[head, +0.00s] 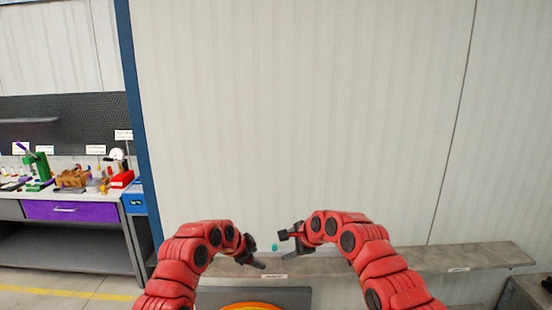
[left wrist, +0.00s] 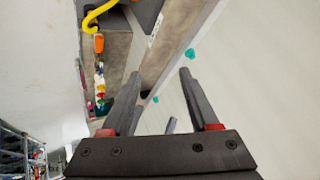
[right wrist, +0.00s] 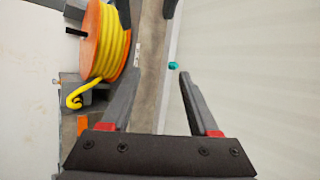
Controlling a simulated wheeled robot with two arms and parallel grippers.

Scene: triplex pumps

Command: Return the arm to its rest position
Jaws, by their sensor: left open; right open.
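My two red arms come in from the bottom of the head view. My left gripper (head: 250,257) is in front of the grey shelf (head: 420,262), its fingers apart and nothing between them. It also shows open and empty in the left wrist view (left wrist: 158,100). My right gripper (head: 290,240) is just right of it in the head view, a small gap between the two. It is open and empty in the right wrist view (right wrist: 155,95).
A teal piece (head: 275,247) shows near the shelf between my grippers. An orange reel with yellow hose (right wrist: 105,42) is below the shelf. A workbench (head: 70,207) with tools stands at the left. A pale panelled wall (head: 300,110) is behind.

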